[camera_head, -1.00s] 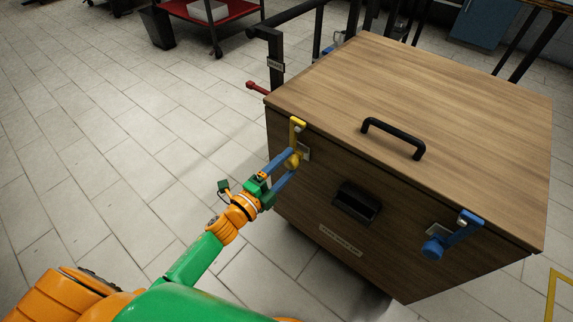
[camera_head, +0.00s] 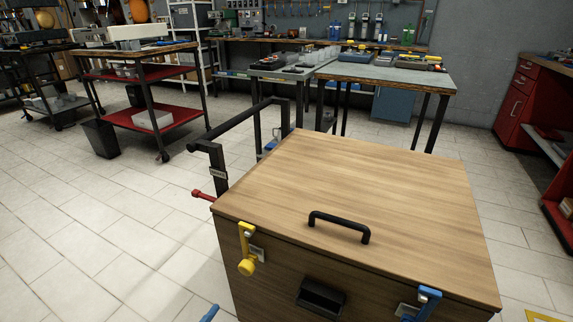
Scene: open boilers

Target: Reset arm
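The wooden box (camera_head: 350,205), the boiler, stands in front of me with its lid down. A black handle (camera_head: 339,226) sits on the lid. A yellow latch (camera_head: 247,250) is at the front left and a blue latch (camera_head: 422,303) at the front right. Only a small blue tip of my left gripper (camera_head: 210,313) shows at the bottom edge, below and left of the yellow latch and apart from it. The rest of that gripper is out of frame. My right gripper is not in view.
A black rail (camera_head: 247,122) and a red lever (camera_head: 203,195) are at the box's left side. A red-shelved cart (camera_head: 150,117), a bin (camera_head: 101,138) and workbenches (camera_head: 385,72) stand behind. The tiled floor at left is clear.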

